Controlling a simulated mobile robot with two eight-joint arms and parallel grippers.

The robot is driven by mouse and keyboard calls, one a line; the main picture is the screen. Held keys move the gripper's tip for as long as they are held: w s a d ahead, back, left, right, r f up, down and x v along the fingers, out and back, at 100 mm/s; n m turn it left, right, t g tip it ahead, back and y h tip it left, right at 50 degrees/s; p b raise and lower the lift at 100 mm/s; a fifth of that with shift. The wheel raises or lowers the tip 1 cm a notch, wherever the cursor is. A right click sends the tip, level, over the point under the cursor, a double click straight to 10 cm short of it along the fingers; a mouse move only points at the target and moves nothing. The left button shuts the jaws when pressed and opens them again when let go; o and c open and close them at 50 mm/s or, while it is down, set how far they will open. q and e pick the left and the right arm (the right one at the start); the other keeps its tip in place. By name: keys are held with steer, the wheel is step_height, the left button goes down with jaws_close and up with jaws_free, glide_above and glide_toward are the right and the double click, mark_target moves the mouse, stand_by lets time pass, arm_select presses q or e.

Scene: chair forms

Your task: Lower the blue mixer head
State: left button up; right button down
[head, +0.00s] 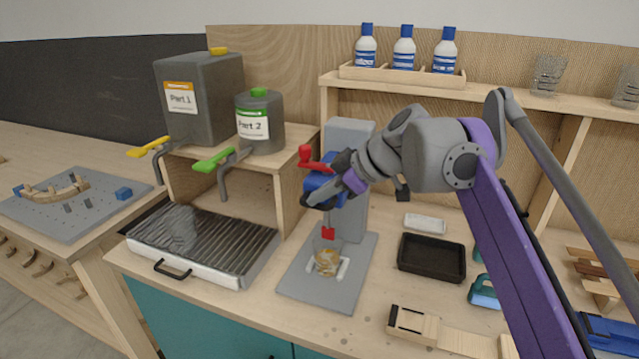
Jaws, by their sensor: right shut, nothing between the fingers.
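The blue mixer head (322,188) sits on the grey upright column (348,133) of the mixer stand. A red knob (314,160) shows at its top and a red tip (328,233) hangs below it. A clear cup (327,258) with tan contents stands on the grey mixer base (299,284), under the red tip. My right gripper (325,196) is at the mixer head, shut with nothing between its fingers, and hides part of the head. Whether the fingers touch the head I cannot tell. My left gripper is out of view.
A ridged tray (201,240) lies left of the mixer. Part 1 (200,100) and Part 2 (262,110) jugs stand on a wooden stand. A black tray (431,258) lies to the right. Bottles (403,50) stand on the shelf above.

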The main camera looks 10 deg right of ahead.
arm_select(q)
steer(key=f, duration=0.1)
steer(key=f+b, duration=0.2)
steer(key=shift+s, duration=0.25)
arm_select(e)
step_height(320, 180, down, 10)
steer(key=shift+s+r, duration=0.15)
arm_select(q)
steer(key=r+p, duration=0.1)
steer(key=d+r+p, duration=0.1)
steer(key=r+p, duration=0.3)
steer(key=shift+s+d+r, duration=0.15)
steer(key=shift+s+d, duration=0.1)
arm_select(e)
steer(key=s+d+r, duration=0.2)
steer(key=r, duration=0.3)
steer(key=s+d+r, duration=0.2)
steer(key=s+r, duration=0.1)
steer(key=r, duration=0.3)
steer(key=shift+s+d, duration=0.25)
steer(key=shift+s, duration=0.05)
